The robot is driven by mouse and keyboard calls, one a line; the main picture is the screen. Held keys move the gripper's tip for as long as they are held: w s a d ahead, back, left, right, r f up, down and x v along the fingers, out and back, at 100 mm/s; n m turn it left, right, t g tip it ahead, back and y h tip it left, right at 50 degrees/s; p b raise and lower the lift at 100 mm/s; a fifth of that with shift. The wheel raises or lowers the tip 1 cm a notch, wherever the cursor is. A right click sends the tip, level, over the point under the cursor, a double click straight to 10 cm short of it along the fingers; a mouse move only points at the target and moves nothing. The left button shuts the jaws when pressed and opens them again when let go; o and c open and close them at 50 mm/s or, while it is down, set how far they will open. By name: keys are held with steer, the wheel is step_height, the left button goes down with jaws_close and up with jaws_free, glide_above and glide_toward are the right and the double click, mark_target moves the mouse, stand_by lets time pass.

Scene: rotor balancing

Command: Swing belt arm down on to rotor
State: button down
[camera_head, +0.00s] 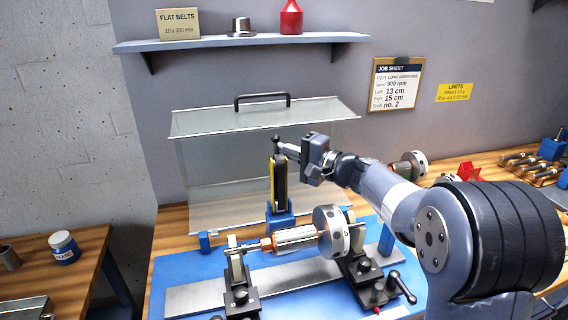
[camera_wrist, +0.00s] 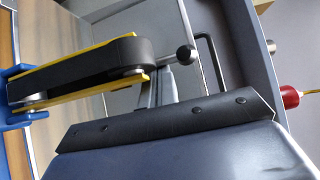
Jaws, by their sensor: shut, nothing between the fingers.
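The belt arm (camera_head: 280,185), yellow with a black belt, stands upright on its blue base behind the rotor (camera_head: 296,238). A handle with a dark ball knob (camera_head: 276,140) is at its top. The rotor lies level across two black supports, with a copper-and-steel core and a grey drilled disc at its right. My gripper (camera_head: 287,149) is shut and empty beside the top of the belt arm, close to the handle. In the wrist view the belt arm (camera_wrist: 80,72) and knob (camera_wrist: 185,53) lie just past my fingers (camera_wrist: 163,84); whether they touch is unclear. The rotor is outside that view.
A clear guard (camera_head: 215,160) with a black handle stands raised behind the belt arm. The blue machine bed (camera_head: 190,270) carries the supports. A shelf (camera_head: 240,42) with a box and a red bottle is above. Another rotor (camera_head: 408,165) lies behind my arm.

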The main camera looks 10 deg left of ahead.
mark_target(285, 158)
steer(key=shift+n+y, duration=0.6)
steer(key=s+b, duration=0.1)
steer(key=b, duration=0.2)
steer(key=s+d+b, duration=0.1)
steer(key=s+b, duration=0.1)
steer(key=b, duration=0.2)
steer(key=s+d+b, duration=0.1)
steer(key=b, duration=0.2)
steer(key=shift+s+f, duration=0.15)
steer(key=shift+s, duration=0.1)
steer(key=shift+s+d+f+b, duration=0.15)
steer(key=shift+s+d+b, duration=0.2)
steer(key=shift+s+b, duration=0.4)
steer(key=shift+s+d+f+b, duration=0.1)
steer(key=shift+s+d+b, duration=0.3)
steer(key=shift+b, duration=0.6)
steer(key=shift+s, duration=0.15)
steer(key=b+v, duration=0.1)
steer(key=v, duration=0.9)
steer(key=shift+s+d+f, duration=0.1)
steer(key=shift+s+d, duration=0.15)
steer(key=shift+a, duration=0.1)
